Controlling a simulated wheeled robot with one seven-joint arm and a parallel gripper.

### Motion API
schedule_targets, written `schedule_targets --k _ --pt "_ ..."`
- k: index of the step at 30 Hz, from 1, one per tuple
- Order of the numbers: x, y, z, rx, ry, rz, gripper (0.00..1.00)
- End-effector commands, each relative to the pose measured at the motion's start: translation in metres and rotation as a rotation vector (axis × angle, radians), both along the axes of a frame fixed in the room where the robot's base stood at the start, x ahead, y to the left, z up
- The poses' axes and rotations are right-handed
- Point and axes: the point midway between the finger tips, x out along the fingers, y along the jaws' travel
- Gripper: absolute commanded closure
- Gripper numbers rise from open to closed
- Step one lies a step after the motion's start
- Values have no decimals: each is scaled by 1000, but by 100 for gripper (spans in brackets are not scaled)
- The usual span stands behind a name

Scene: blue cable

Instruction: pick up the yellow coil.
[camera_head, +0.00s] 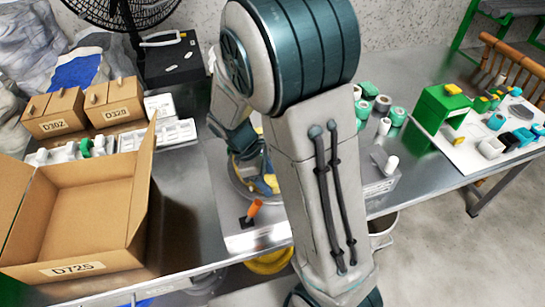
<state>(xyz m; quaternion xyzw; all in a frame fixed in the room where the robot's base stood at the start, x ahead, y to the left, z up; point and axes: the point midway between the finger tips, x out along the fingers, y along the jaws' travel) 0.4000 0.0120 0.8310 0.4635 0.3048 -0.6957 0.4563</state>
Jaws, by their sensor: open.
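A round grey tray or bowl (236,185) sits on the metal table, mostly behind my arm. Inside it are yellow (271,182) and blue pieces that look like coiled cable; the yellow one is largely hidden, so I cannot make out its whole shape. Another yellow ring-like thing (268,263) shows below the table edge, partly cut off by the table and my arm. My gripper (246,158) is open, pointing down over or beside the round tray. Its fingertips are mostly hidden, and I cannot tell whether it touches anything.
An open cardboard box (75,205) labelled D725 stands at the left, with smaller boxes (110,105) behind. An orange-handled tool (253,210) lies near the front edge. Green-and-white spools (397,116) and a white board (460,152) with parts are at the right.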

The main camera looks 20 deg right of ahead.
Motion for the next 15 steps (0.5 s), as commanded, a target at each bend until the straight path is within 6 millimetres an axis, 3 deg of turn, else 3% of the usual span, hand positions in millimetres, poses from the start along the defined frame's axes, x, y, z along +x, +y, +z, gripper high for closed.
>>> schedule_targets --k 3,10,15 --pt "-2 -4 -9 0 0 -1 43" --pt "-2 -4 -10 0 -2 -1 43" --pt "-1 -4 -9 0 -2 -1 91"
